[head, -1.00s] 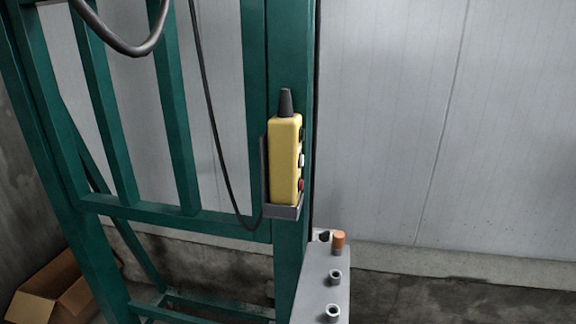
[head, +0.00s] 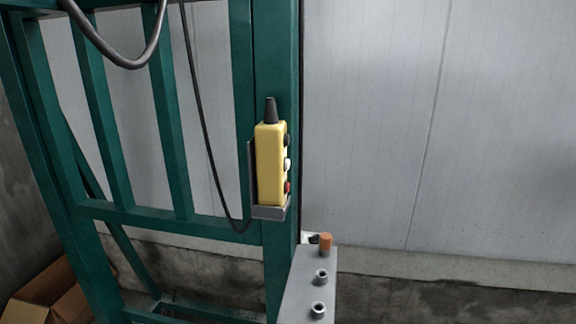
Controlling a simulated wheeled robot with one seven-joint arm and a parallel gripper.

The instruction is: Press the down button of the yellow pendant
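The yellow pendant (head: 269,165) hangs upright in a grey holder (head: 270,212) on a green steel post, near the middle of the head view. A black cable gland (head: 271,111) tops it. Its button face is turned to the right and seen at a steep angle. Down that edge are a black button (head: 287,140), a white button (head: 288,164) and a red button (head: 287,187). I cannot tell from their marks which one is down. My gripper is not in view.
A green steel frame (head: 183,110) fills the left, with a dark cable (head: 205,120) looping down. A grey plate (head: 298,285) with fittings and an orange cap (head: 325,243) stands below the pendant. A cardboard box (head: 50,300) lies at lower left. Open space lies before the wall (head: 440,130).

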